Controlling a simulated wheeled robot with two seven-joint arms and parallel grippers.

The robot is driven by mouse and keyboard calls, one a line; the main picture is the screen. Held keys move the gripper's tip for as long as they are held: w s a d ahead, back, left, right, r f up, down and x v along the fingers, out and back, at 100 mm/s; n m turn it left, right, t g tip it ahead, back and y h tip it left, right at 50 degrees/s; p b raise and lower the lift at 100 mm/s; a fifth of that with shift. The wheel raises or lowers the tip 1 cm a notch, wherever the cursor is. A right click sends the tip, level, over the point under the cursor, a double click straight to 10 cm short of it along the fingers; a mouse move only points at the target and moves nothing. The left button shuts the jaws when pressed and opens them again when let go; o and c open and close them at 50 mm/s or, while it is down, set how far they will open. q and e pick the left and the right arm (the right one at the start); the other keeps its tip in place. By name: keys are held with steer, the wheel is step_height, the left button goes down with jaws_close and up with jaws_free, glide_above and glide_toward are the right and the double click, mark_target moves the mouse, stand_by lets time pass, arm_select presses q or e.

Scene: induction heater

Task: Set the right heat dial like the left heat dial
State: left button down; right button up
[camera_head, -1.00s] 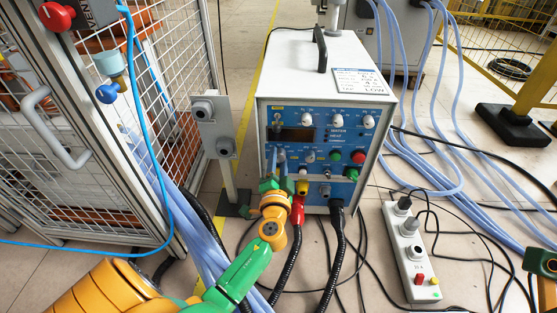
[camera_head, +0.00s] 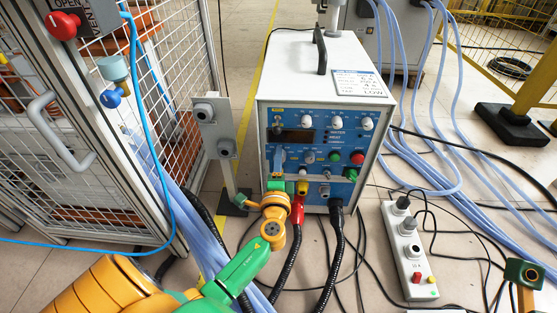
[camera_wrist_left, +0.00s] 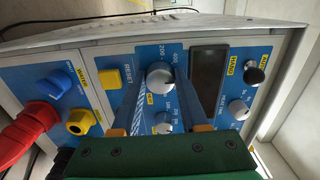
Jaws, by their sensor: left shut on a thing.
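The heater (camera_head: 326,72) is a white box with a blue front panel. White dials show on the panel: a top row with a left dial (camera_head: 306,120), a middle dial (camera_head: 340,122) and a right dial (camera_head: 367,123), and another dial (camera_head: 309,156) below the display. I cannot read which are the heat dials. My left gripper (camera_head: 279,158) is at the panel's left side. In the left wrist view its fingers are shut on a white dial (camera_wrist_left: 159,75) with a numbered scale. The gripper hides this dial in the head view.
Green (camera_head: 335,157) and red (camera_head: 357,158) buttons sit to the right of the lower dial. A red plug (camera_head: 297,207) and cables hang below. A grey switch post (camera_head: 216,130) and a mesh cage stand left. A power strip (camera_head: 409,250) lies right.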

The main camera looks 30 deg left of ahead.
stand_by(0.5)
arm_select(q)
steer(key=shift+c, duration=2.1)
jaws_free()
